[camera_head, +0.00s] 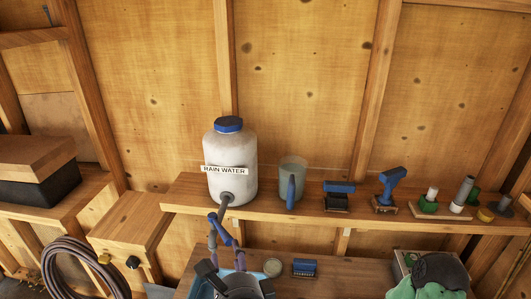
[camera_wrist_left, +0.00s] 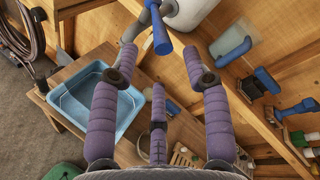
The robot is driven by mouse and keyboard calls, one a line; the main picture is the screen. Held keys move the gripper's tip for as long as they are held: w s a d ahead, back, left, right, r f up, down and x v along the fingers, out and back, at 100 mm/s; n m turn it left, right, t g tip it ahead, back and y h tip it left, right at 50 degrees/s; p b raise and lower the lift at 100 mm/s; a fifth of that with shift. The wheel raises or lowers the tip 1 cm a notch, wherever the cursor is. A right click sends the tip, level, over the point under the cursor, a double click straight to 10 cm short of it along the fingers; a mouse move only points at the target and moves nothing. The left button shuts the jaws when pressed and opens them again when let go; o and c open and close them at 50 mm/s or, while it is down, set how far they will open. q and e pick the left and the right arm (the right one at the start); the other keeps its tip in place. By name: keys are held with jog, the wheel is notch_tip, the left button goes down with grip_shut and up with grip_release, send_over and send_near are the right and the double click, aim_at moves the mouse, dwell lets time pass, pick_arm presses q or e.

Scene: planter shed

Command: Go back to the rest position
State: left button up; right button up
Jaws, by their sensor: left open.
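My left gripper (camera_head: 225,238) is at the lower middle of the head view, below the spout of the white rain water container (camera_head: 230,165). A blue tap handle (camera_wrist_left: 160,30) and a grey spout (camera_wrist_left: 127,58) lie just beyond the fingers there. I cannot tell whether a finger touches the spout. My right gripper is in neither view.
A shelf (camera_head: 350,215) holds a translucent jug (camera_head: 292,170), blue-handled tools (camera_head: 388,185) and small items. Below, a bench (camera_head: 345,275) carries a blue tray (camera_wrist_left: 95,100), a blue brush (camera_head: 304,267) and a green item (camera_head: 430,290). A coiled hose (camera_head: 75,265) hangs at left.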

pick_arm(q)
jog(key=s+d+f+n+g+h+b, duration=0.25)
jog(key=f+n+g, duration=0.25)
jog(key=f, duration=1.2)
jog(key=s+d+f+n+g+h+b, duration=0.1)
jog(key=s+f+n+g+h+b, duration=0.3)
jog(key=f, duration=1.3)
jog(key=s+d+f+n+g+h+b, duration=0.1)
jog(key=s+f+n+g+h, duration=0.4)
jog(key=f, duration=1.2)
jog(key=w+a+f+n+y+b, duration=0.1)
jog(key=a+f+n+y, duration=0.1)
jog(key=f+n, duration=0.6)
jog(key=shift+w+a+f+n+b, duration=0.3)
jog(key=shift+w+a+f+b, duration=0.1)
jog(key=shift+a+f, duration=0.4)
